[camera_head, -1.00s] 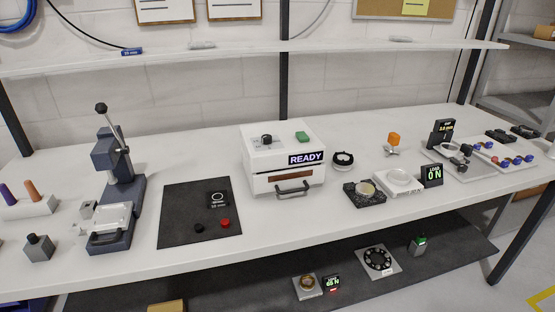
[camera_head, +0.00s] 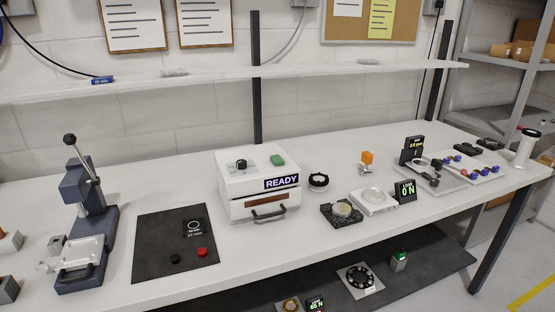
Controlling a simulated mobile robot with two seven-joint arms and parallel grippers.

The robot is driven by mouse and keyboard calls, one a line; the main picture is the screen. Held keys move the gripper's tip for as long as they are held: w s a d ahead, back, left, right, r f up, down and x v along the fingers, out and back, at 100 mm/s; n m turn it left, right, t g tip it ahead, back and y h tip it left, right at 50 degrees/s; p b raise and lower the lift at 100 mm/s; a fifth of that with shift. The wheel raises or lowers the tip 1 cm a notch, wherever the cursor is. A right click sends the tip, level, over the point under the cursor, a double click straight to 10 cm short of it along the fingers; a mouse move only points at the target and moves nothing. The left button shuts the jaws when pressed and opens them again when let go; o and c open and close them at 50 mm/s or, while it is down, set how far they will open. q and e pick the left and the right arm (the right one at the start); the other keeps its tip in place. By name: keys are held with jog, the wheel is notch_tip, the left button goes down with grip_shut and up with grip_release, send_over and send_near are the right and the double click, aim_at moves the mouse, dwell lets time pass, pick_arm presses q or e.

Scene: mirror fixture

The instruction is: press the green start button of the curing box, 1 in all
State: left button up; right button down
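A black knob (camera_head: 241,164) is on the top face to the left of the button. Nothing covers the button. Neither of my grippers shows in the head view.
A lever press (camera_head: 88,200) stands at the left, beside a dark mat (camera_head: 150,243) with a red and a black button. A round black ring (camera_head: 318,181), a scale (camera_head: 374,202) and a parts tray (camera_head: 480,172) lie to the right. A shelf (camera_head: 220,78) runs above the bench.

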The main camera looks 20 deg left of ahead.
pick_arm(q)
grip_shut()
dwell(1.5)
